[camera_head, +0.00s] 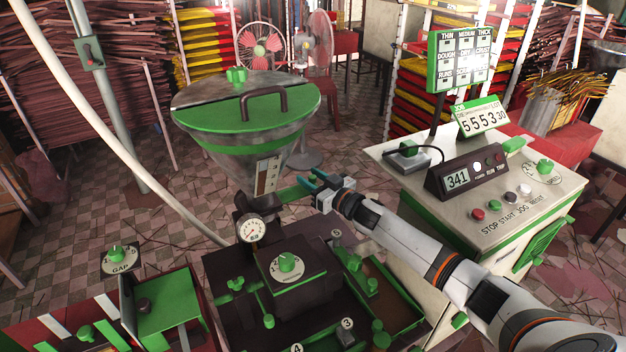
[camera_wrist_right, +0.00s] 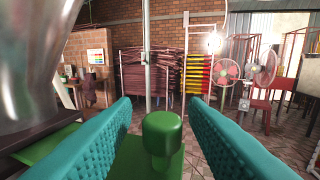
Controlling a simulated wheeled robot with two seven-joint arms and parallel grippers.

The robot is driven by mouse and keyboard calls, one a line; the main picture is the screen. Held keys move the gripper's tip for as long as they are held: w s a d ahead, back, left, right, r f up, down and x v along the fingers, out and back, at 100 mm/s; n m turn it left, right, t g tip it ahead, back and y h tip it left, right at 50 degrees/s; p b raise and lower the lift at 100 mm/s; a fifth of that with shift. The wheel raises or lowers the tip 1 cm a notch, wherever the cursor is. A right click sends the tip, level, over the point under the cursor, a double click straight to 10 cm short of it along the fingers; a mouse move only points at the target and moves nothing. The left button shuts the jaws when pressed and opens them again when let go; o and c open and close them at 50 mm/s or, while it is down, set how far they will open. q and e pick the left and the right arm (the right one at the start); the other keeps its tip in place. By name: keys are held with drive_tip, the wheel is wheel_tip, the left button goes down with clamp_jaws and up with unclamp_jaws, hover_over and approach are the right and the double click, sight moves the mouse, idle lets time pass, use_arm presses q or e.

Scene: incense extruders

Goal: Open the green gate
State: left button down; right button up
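A green plate with an upright green knob, which looks like the green gate (camera_head: 291,192), juts out to the right below the steel hopper (camera_head: 245,145). My right gripper (camera_head: 311,180), with teal fingers, is at the plate's outer end. In the right wrist view, the green gate's round knob (camera_wrist_right: 162,135) stands between the two fingers of my right gripper (camera_wrist_right: 160,103). The fingers are spread, with a visible gap on each side of the knob. In the head view the fingers mostly hide the knob. My left gripper is in neither view.
A pressure gauge (camera_head: 252,229) and a dark block with a green dial (camera_head: 286,262) sit below the hopper. A cream control cabinet (camera_head: 404,184) stands to the right, close to my right arm. In the wrist view, the hopper (camera_wrist_right: 40,60) is close on the left.

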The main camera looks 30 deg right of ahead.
drive_tip(key=shift+s+d+p, duration=0.15)
drive_tip(key=shift+s+p, duration=0.25)
drive_tip(key=shift+s, duration=0.05)
drive_tip(key=p+v, duration=0.5)
drive_tip(key=v, duration=0.6)
